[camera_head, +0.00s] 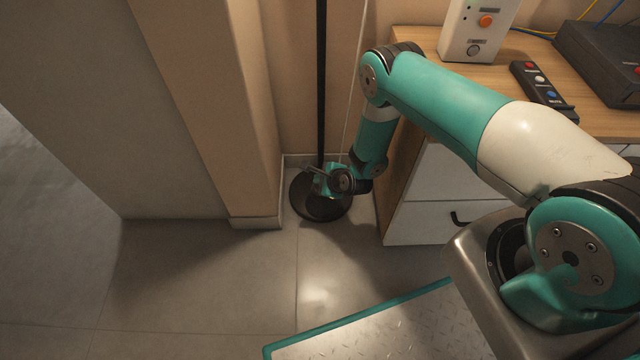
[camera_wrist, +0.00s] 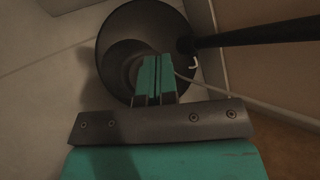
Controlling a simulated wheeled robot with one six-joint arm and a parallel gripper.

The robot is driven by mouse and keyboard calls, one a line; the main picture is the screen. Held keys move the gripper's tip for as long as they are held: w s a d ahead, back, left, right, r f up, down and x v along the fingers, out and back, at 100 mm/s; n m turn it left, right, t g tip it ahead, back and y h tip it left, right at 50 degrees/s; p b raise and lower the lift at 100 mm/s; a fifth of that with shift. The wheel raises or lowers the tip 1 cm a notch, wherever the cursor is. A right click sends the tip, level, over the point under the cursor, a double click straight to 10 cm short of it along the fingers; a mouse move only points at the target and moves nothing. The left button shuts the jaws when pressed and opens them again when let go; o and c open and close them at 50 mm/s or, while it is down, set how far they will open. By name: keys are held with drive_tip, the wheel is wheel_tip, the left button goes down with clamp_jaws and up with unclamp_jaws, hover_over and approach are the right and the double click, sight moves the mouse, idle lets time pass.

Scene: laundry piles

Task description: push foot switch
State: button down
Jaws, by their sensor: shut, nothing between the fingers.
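A black floor lamp or stand has a round base (camera_head: 320,211) on the floor in the corner, with a thin black pole (camera_head: 321,80) rising from it. In the wrist view the base (camera_wrist: 150,15) lies beneath my gripper, and the pole (camera_wrist: 265,33) runs off to the right. My gripper (camera_head: 320,180) is shut and empty, pointing down over the base beside the pole. In the wrist view the closed fingertips (camera_wrist: 154,60) cover the middle of the base. A foot switch cannot be made out clearly; a darker round shape shows around the fingertips. Contact cannot be told.
A wooden-topped cabinet (camera_head: 425,182) with white drawers stands right of the base. A remote (camera_head: 542,88), a white box (camera_head: 478,30) and a dark device (camera_head: 605,60) sit on it. A wall column (camera_head: 215,90) is on the left. Floor in front is clear.

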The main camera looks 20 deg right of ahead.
idle(0.5)
drive_tip(key=shift+f+b, duration=0.45)
drive_tip(key=shift+f, duration=0.05)
drive_tip(key=shift+r, duration=0.15)
drive_tip(key=shift+r+p, duration=0.3)
drive_tip(key=shift+p, duration=0.05)
drive_tip(key=shift+r, duration=0.15)
wheel_tip(320, 180, up, 6)
drive_tip(key=p, duration=0.5)
